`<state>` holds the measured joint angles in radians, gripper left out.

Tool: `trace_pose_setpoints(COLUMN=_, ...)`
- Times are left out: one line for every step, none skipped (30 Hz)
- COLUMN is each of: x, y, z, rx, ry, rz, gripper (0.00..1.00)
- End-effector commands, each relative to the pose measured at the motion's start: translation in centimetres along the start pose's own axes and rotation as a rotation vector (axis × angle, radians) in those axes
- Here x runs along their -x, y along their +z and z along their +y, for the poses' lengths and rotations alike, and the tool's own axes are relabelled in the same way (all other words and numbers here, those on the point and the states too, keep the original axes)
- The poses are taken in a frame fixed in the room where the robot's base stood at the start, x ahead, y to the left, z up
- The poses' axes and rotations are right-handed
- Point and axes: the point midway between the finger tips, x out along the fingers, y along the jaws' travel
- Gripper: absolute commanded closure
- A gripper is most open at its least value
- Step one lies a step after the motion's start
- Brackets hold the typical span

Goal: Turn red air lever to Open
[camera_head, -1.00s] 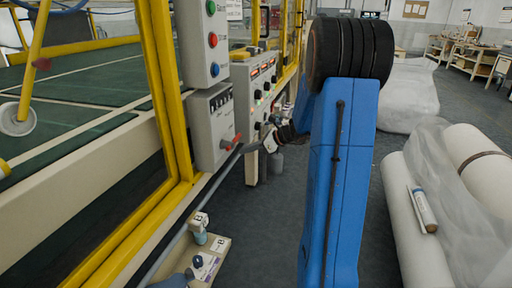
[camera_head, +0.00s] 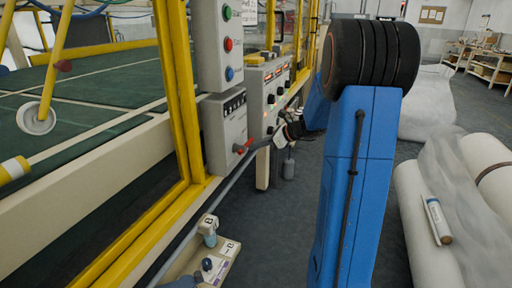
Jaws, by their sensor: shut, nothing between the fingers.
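The red lever (camera_head: 241,148) sits low on the right side of a grey control box (camera_head: 226,133) on the yellow-framed machine. It is small in view, and its marking for Open cannot be read. My gripper (camera_head: 276,140) is just right of the lever, at the end of my blue arm. It is shut and empty. It is small and partly lost against the machine behind it, so I cannot tell whether its tips touch the lever.
A box with green, red and blue buttons (camera_head: 227,45) is above the grey box. A panel with knobs (camera_head: 268,92) stands behind. A low ledge with small fittings (camera_head: 213,262) is in front. White rolls (camera_head: 427,225) lie on the floor at right. Dark floor between is clear.

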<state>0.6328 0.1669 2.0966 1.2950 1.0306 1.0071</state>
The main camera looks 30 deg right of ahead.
Motion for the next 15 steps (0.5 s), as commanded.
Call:
trace_pose_setpoints(x=0.05, y=0.11, z=0.03, rx=0.012, ry=-0.007, rz=-0.001, gripper=1.00)
trace_pose_setpoints(x=0.07, y=0.15, z=0.02, rx=0.018, ry=-0.010, rz=-0.001, gripper=1.00)
trace_pose_setpoints(x=0.09, y=0.19, z=0.01, rx=0.023, ry=-0.013, rz=-0.001, gripper=1.00)
trace_pose_setpoints(x=0.09, y=0.20, z=0.00, rx=0.026, ry=-0.015, rz=-0.001, gripper=1.00)
trace_pose_setpoints(x=0.11, y=0.22, z=0.00, rx=0.029, ry=-0.016, rz=-0.001, gripper=1.00)
trace_pose_setpoints(x=0.12, y=0.25, z=0.00, rx=0.034, ry=-0.019, rz=-0.001, gripper=1.00)
trace_pose_setpoints(x=0.14, y=0.28, z=-0.01, rx=0.038, ry=-0.021, rz=-0.001, gripper=1.00)
trace_pose_setpoints(x=0.16, y=0.30, z=-0.01, rx=0.042, ry=-0.024, rz=-0.001, gripper=1.00)
trace_pose_setpoints(x=0.18, y=0.33, z=-0.02, rx=0.047, ry=-0.027, rz=0.000, gripper=1.00)
trace_pose_setpoints(x=0.20, y=0.37, z=-0.02, rx=0.052, ry=-0.030, rz=0.000, gripper=1.00)
trace_pose_setpoints(x=0.22, y=0.40, z=-0.02, rx=0.057, ry=-0.033, rz=0.000, gripper=1.00)
trace_pose_setpoints(x=0.26, y=0.47, z=-0.01, rx=0.067, ry=-0.038, rz=0.000, gripper=1.00)
trace_pose_setpoints(x=0.30, y=0.54, z=0.00, rx=0.075, ry=-0.043, rz=0.000, gripper=1.00)
trace_pose_setpoints(x=0.34, y=0.62, z=0.01, rx=0.083, ry=-0.048, rz=-0.001, gripper=1.00)
trace_pose_setpoints(x=0.39, y=0.73, z=0.02, rx=0.097, ry=-0.056, rz=-0.001, gripper=1.00)
